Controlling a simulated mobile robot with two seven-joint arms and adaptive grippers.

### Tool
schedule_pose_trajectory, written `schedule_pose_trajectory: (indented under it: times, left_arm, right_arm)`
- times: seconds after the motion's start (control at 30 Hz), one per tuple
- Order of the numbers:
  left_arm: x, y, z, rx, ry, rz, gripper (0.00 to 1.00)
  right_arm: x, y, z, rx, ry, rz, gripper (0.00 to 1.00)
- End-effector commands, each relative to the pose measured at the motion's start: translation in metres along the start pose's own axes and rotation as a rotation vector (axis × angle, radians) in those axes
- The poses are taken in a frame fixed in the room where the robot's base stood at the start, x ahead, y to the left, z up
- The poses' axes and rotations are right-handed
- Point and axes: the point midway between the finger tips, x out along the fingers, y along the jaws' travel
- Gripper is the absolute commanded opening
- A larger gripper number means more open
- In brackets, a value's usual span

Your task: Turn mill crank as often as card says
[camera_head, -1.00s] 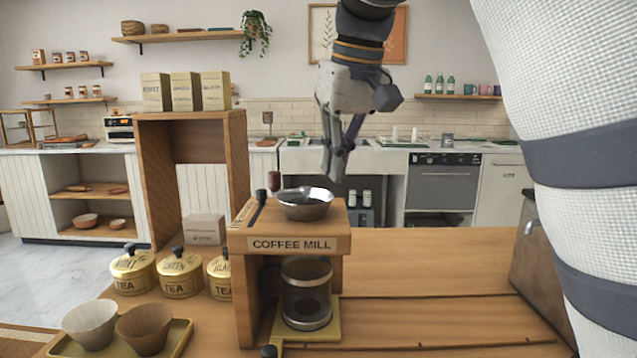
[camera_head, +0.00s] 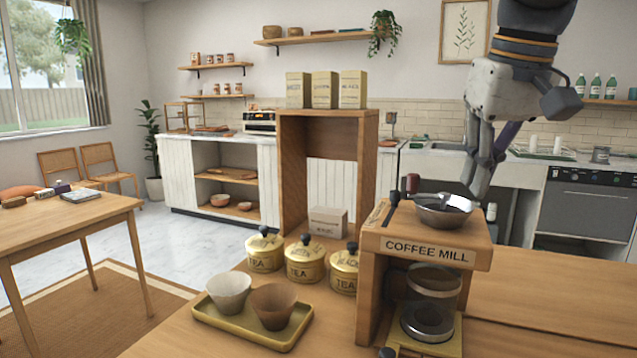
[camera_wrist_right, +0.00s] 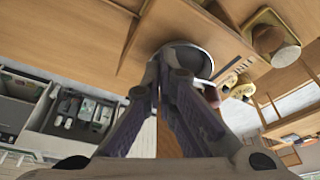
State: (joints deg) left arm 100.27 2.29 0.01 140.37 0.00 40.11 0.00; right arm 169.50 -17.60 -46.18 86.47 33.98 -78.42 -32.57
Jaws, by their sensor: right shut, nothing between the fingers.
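The wooden coffee mill (camera_head: 425,249) stands on the counter at the right of the head view, with a metal bowl (camera_head: 447,214) on top and a glass jar (camera_head: 432,300) below. A dark red knob (camera_head: 410,183), apparently the crank's, stands up behind the bowl's left side. My right gripper (camera_head: 480,188) is shut and empty, pointing down above and behind the bowl's right side, apart from the knob. In the wrist view its fingers (camera_wrist_right: 178,78) show in front of the bowl (camera_wrist_right: 185,50). No card with a readable number shows. My left gripper is out of view.
Tea tins (camera_head: 305,262) stand left of the mill, before an open wooden shelf box (camera_head: 291,170). A tray (camera_head: 235,332) with two cups lies at the front left. The counter right of the mill (camera_head: 550,295) is clear. A separate table (camera_head: 75,222) stands far left.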

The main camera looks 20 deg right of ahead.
Motion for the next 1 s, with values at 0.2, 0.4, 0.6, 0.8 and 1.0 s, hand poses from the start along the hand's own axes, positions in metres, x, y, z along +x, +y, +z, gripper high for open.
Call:
schedule_pose_trajectory:
  times: [0.2,0.4,0.6,0.8,1.0]
  left_arm:
    - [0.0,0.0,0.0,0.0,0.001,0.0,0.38]
    - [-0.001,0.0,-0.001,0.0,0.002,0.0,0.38]
    - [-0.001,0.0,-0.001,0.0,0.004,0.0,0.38]
    - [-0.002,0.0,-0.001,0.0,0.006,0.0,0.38]
    - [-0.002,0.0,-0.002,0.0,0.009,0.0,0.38]
  right_arm:
    - [-0.002,-0.011,0.005,-0.002,0.002,0.001,0.0]
    - [-0.004,-0.011,0.005,-0.003,0.006,0.002,0.0]
    - [-0.008,-0.021,0.006,-0.004,0.01,0.003,0.0]
    - [-0.011,-0.029,0.008,-0.004,0.013,0.002,0.0]
    - [-0.012,-0.034,0.005,-0.007,0.016,0.001,0.0]
